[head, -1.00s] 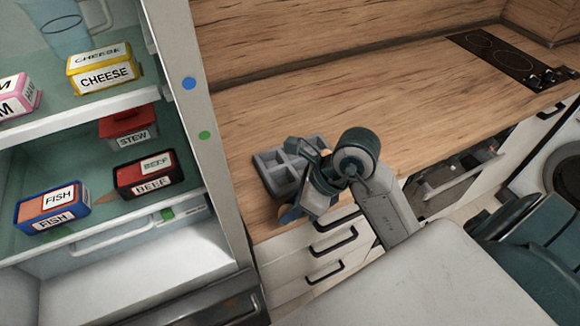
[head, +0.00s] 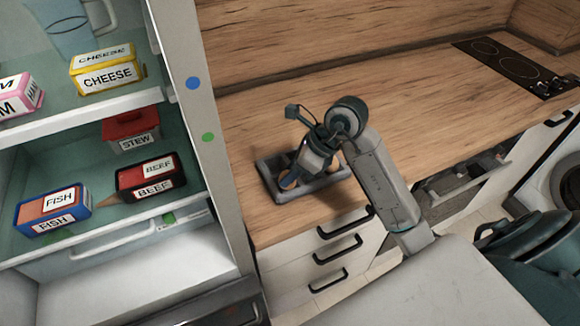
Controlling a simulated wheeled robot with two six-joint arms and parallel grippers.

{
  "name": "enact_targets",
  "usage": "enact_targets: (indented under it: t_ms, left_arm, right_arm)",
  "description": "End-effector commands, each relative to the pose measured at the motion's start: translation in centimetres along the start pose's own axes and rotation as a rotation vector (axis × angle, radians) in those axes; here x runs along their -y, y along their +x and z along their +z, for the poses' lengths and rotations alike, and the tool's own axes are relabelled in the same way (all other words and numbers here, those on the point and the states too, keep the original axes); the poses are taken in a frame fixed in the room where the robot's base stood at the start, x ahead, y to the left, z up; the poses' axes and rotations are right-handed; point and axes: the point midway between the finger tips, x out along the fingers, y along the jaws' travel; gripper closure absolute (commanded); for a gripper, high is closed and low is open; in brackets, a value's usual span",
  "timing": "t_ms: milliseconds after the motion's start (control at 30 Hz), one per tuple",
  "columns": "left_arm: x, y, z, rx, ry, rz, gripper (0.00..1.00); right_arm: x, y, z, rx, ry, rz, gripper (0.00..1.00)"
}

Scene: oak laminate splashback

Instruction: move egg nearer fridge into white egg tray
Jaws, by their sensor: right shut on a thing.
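The egg tray (head: 322,188) looks grey here and lies on the wooden counter near its front edge, beside the fridge. My right gripper (head: 290,180) points down over the tray, its fingertips within the tray's outline. It is shut on an egg (head: 288,181), of which only a small tan patch shows between the fingers. I cannot tell whether the egg touches the tray's floor. The gripper and wrist hide most of the compartments. No other egg can be made out. My left gripper is not in view.
The open fridge (head: 193,130) stands at left, with cheese (head: 107,78), stew (head: 133,142), beef (head: 152,187) and fish (head: 53,222) packs on its shelves. The counter (head: 400,100) behind the tray is clear up to the hob (head: 505,65). Drawers (head: 335,235) lie below.

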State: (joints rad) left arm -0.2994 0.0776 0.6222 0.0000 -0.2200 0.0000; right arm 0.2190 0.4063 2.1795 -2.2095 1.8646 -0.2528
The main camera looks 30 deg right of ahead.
Motion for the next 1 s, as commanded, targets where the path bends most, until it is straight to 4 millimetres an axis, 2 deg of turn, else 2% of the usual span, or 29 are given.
enact_targets:
  t_ms: [33,100,233,500,967,1000]
  left_arm:
    - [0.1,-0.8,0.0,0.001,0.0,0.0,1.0]
    - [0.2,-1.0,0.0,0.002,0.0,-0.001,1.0]
    - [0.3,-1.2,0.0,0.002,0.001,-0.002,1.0]
    - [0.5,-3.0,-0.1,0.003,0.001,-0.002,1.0]
    - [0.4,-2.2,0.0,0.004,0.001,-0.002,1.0]
    - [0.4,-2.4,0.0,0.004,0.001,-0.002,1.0]
  right_arm:
    - [0.9,-0.2,0.6,0.0,0.002,0.001,0.89]
    - [1.9,0.1,0.9,0.001,0.001,0.001,0.89]
    - [2.8,0.5,1.0,0.0,0.0,0.001,0.89]
    - [3.2,3.1,-0.6,-0.001,0.002,0.003,0.89]
    - [3.4,4.0,-1.1,0.001,-0.001,0.0,0.89]
    - [3.4,3.8,-1.0,0.001,-0.001,0.0,0.61]
